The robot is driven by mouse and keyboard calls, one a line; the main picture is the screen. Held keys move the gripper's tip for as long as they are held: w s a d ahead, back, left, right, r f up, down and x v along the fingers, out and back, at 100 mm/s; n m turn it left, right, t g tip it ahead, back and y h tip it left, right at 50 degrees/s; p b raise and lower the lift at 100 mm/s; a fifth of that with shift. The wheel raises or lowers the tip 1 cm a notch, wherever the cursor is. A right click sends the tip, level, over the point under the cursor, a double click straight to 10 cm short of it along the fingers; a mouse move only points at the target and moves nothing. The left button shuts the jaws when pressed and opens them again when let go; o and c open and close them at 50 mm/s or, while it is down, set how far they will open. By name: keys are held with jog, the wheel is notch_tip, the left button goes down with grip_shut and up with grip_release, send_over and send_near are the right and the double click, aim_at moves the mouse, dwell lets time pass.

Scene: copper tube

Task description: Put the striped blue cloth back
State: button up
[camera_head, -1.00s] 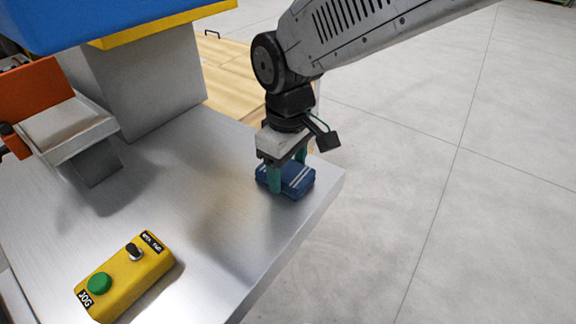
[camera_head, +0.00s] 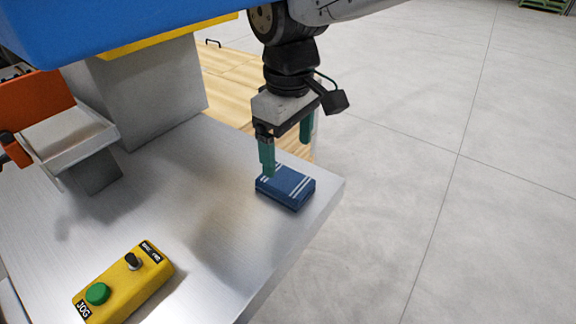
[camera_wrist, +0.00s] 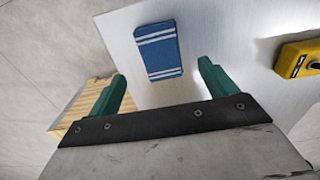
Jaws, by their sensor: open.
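The striped blue cloth (camera_head: 286,188) is a folded blue block with white stripes. It lies flat on the metal table near its right corner. My gripper (camera_head: 287,150) is above the cloth with its green fingers spread apart and nothing between them. In the wrist view the cloth (camera_wrist: 159,50) lies beyond the open fingertips of my gripper (camera_wrist: 162,80), apart from them.
A yellow control box (camera_head: 124,283) with a green button stands at the front left of the metal table (camera_head: 205,215). An orange and grey fixture (camera_head: 62,125) and a grey block under a blue machine body (camera_head: 120,25) are at the left. A wooden surface (camera_head: 236,85) lies behind.

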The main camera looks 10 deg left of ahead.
jog(key=shift+r, duration=2.2)
jog(key=d+r+m, duration=0.2)
jog(key=d+m, duration=0.4)
jog(key=d, duration=1.5)
jog(key=s+d+f+m, duration=0.2)
jog(key=s+d+m, duration=0.1)
jog(key=s+d, duration=0.3)
jog(key=s+d+f+m+t, duration=0.1)
jog(key=s+d+f+m, duration=0.2)
jog(key=s+d, duration=0.3)
jog(key=d+m, duration=0.1)
jog(key=d, duration=0.2)
jog(key=shift+s+f+m, duration=0.2)
jog(key=shift+m, duration=0.1)
jog(key=shift+d, duration=0.1)
jog(key=shift+c, duration=0.4)
